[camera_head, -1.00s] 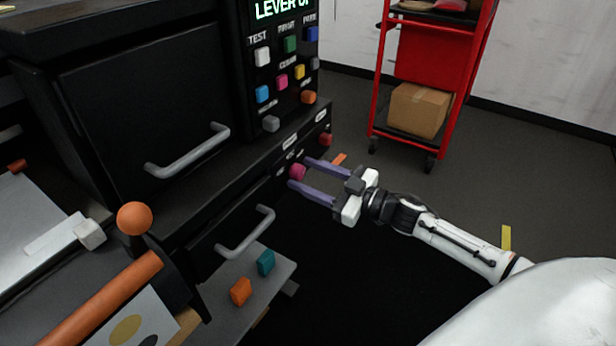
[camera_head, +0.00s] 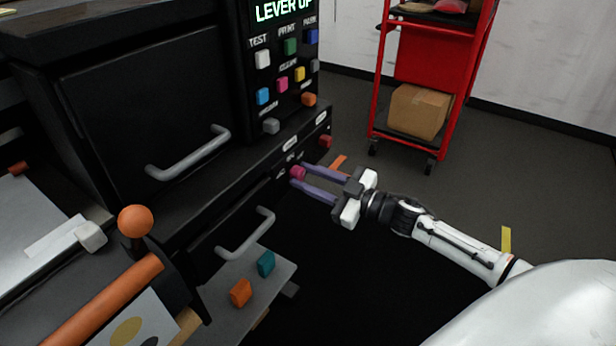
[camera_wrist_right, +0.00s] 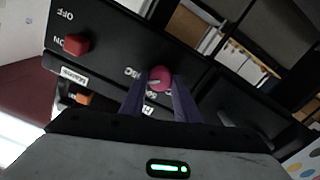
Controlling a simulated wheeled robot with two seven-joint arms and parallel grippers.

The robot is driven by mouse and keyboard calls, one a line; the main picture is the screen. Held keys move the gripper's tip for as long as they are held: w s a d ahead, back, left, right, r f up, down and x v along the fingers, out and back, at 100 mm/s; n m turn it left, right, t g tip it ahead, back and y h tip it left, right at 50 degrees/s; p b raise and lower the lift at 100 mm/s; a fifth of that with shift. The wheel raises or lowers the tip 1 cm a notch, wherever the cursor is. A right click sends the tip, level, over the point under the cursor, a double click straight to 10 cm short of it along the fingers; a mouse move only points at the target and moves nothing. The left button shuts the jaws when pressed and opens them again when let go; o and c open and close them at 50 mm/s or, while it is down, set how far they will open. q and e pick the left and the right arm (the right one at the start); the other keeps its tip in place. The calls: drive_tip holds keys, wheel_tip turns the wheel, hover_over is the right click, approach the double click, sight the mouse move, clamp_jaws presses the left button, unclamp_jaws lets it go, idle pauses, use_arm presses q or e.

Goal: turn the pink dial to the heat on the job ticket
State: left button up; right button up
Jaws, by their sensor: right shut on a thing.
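The pink dial (camera_head: 298,173) is on the front of the black machine, low on its right part. It also shows in the right wrist view (camera_wrist_right: 160,78), with a pale pointer mark toward its left side. My right gripper (camera_head: 304,178) has its two purple fingers around the dial, one on each side; in the right wrist view the fingertips (camera_wrist_right: 159,80) flank it. The printed labels around the dial are partly hidden by the fingers. I see no readable job ticket. My left gripper is not in view.
A button panel (camera_head: 285,75) with a green "LEVER UP" display stands above. A red switch (camera_wrist_right: 77,44) marked OFF and ON is beside the dial. An orange-knobbed lever (camera_head: 135,220) is at left. A red cart (camera_head: 436,58) with a box (camera_head: 418,110) stands behind.

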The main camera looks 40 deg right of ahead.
drive_tip(key=n, duration=1)
drive_tip(key=shift+n, duration=0.3)
idle(0.4)
drive_tip(key=o, duration=1.1)
drive_tip(key=shift+c, duration=0.2)
drive_tip(key=shift+s, duration=0.15)
drive_tip(key=v, duration=1)
drive_tip(key=shift+p, duration=0.3)
